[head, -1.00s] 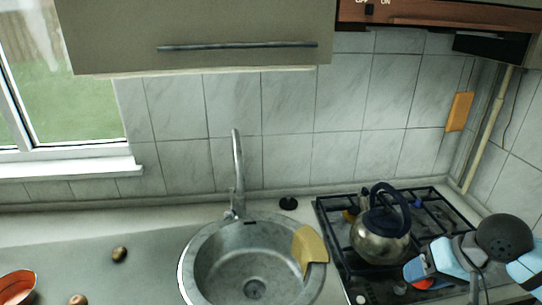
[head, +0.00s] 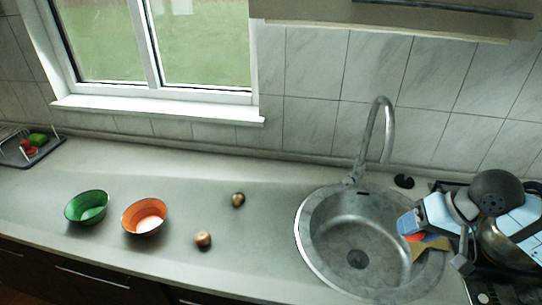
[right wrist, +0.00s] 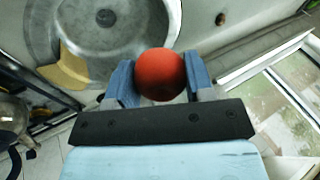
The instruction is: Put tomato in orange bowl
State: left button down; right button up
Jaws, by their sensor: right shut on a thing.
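The red, round tomato (right wrist: 160,75) sits between the two blue fingers of my right gripper in the right wrist view. My right gripper (head: 411,232) is shut on it, over the right side of the sink in the head view, where only a small part of the tomato (head: 414,238) shows. The orange bowl (head: 131,221) stands upright on the counter, left of the sink and far from the gripper. Its inside is pale, and I see nothing in it. My left gripper is not in view.
A green bowl (head: 87,207) stands just left of the orange one. Two brown round items (head: 238,199) (head: 203,239) lie between bowl and sink. The tall tap (head: 387,130) rises behind the sink (head: 310,246). A kettle (head: 499,246) stands at right, partly hidden by my arm.

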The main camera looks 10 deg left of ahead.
aim_at(145, 222)
jog(key=i+j+u, duration=0.1)
jog(key=j, duration=0.35)
jog(key=j+u, duration=0.15)
jog(key=j, duration=0.3)
jog(key=i+j, duration=0.1)
jog(key=j, duration=0.35)
jog(key=i+j, duration=0.15)
jog(key=j, duration=0.3)
jog(key=i+j, duration=0.1)
jog(key=j, duration=0.35)
jog(key=i+j+u, duration=0.1)
jog(key=j, duration=0.3)
jog(key=i+j, duration=0.15)
jog(key=j, duration=0.3)
